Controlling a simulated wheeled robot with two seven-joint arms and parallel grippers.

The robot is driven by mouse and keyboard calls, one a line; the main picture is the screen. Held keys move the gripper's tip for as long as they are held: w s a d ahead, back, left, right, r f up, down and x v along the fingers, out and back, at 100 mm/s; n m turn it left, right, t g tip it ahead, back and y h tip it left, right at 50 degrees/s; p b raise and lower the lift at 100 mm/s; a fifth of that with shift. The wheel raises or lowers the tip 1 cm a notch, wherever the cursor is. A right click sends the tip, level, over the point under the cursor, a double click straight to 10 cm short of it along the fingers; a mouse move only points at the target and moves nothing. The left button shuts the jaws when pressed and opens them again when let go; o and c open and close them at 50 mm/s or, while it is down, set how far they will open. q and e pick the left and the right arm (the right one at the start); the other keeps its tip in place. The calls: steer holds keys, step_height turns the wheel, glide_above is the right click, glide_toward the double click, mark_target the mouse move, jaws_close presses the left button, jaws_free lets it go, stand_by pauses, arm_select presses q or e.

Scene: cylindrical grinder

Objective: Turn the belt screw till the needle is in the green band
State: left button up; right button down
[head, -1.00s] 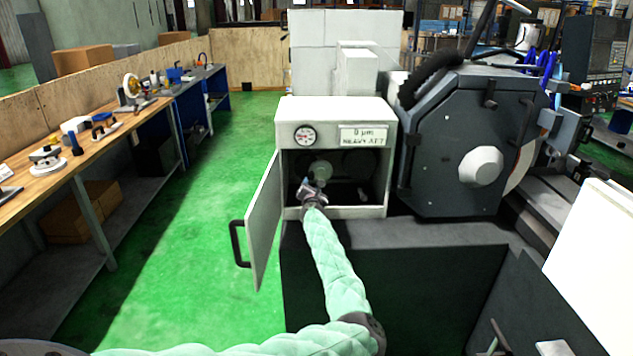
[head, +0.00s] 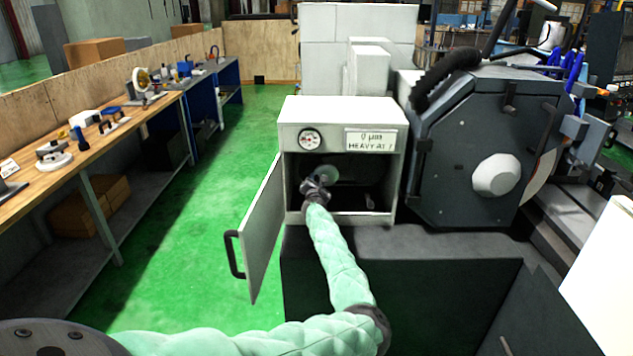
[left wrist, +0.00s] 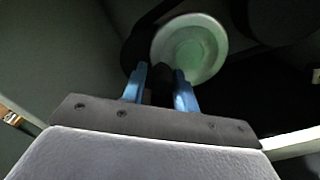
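The white cabinet (head: 296,112) stands open, with a round dial gauge (head: 310,139) on its front. The gauge's needle and any green band are too small to read. Inside is a pale round pulley (head: 328,173), which also shows in the left wrist view (left wrist: 190,48). My left gripper (head: 315,186) is inside the cabinet, in front of the pulley. In the left wrist view its blue fingers (left wrist: 160,84) stand on either side of a dark stub, probably the belt screw (left wrist: 162,80); whether they press on it I cannot tell. My right gripper is out of view.
The cabinet door (head: 262,232) hangs open at the left, close to my left arm. A label (head: 370,139) is beside the gauge. A dark machine housing (head: 470,150) stands to the right. A workbench (head: 100,140) with tools runs along the left; green floor lies between.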

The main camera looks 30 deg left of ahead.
arm_select(q)
steer(key=shift+w+f, duration=0.1)
jaws_close()
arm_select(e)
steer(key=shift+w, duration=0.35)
